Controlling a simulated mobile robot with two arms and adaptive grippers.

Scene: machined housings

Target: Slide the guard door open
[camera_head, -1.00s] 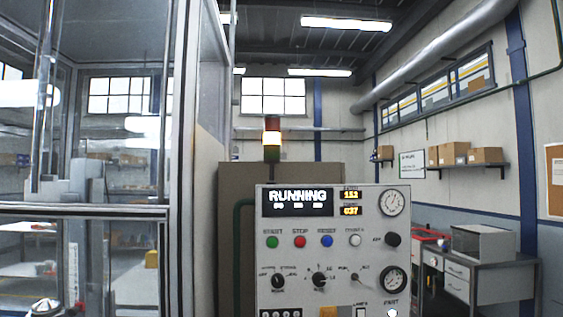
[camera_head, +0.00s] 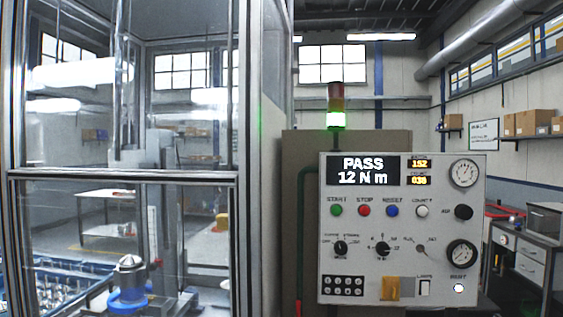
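The guard door (camera_head: 122,176) is a glazed panel in a grey metal frame on the left, with a horizontal bar across it. It looks closed. Through the glass I see a grey machine column (camera_head: 158,150) and, low down, a metal part on a blue ring-shaped base (camera_head: 128,301). The control panel (camera_head: 403,220) stands right of the enclosure. Its display (camera_head: 363,170) reads "PASS 12 N m". The stack light (camera_head: 336,110) behind it glows green. Neither of my grippers is in view.
A brown cabinet (camera_head: 310,190) stands behind the control panel. A grey workbench (camera_head: 525,255) is at the right. Boxes (camera_head: 532,122) sit on a wall shelf. Several small parts (camera_head: 65,290) lie inside the enclosure at lower left.

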